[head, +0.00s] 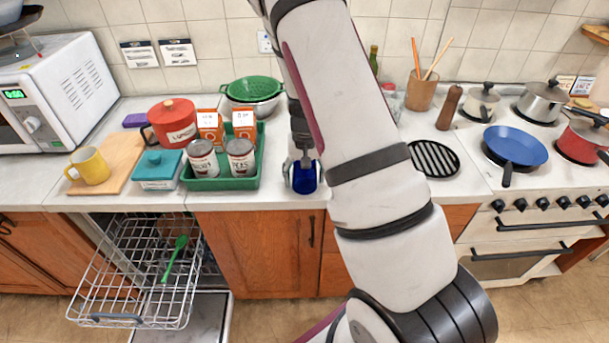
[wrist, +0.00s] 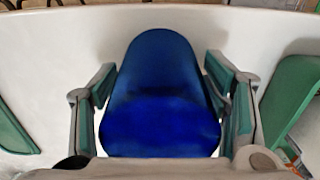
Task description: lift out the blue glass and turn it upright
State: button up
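The blue glass (head: 304,178) stands on the countertop near its front edge, right of the green tray. In the wrist view the glass (wrist: 160,105) fills the space between my fingers. My gripper (head: 303,172) points down around it, one finger on each side. In the wrist view, my gripper (wrist: 163,95) shows narrow gaps between the finger pads and the glass, so it looks open. I cannot tell which end of the glass is its mouth. The pulled-out dishwasher rack (head: 125,283) holds a green spoon (head: 175,257).
The green tray (head: 222,183) with two cans stands close left of my gripper. A black trivet (head: 434,158) lies right of my arm, before the stove (head: 530,205). My arm hides part of the counter. The open dishwasher door (head: 190,318) lies low in front.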

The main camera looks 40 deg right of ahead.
dwell(0.3)
notch_tip(320, 180, up, 12)
jog(key=shift+r, duration=0.1)
dwell(0.4)
jog(key=s+a+r+n+t+y, duration=0.1)
jog(key=s+a+r+n+t, duration=0.1)
jog(key=s+a+r, duration=0.7)
jog(key=s+a+r+n+t, duration=0.2)
jog(key=s+a+r+n, duration=0.3)
jog(key=r, duration=0.6)
jog(key=s+a+r+t+h, duration=0.1)
jog(key=s+a, duration=0.3)
jog(key=s, duration=0.4)
jog(key=shift+r+t, duration=0.3)
jog(key=shift+r, duration=0.35)
jog(key=shift+c, duration=0.3)
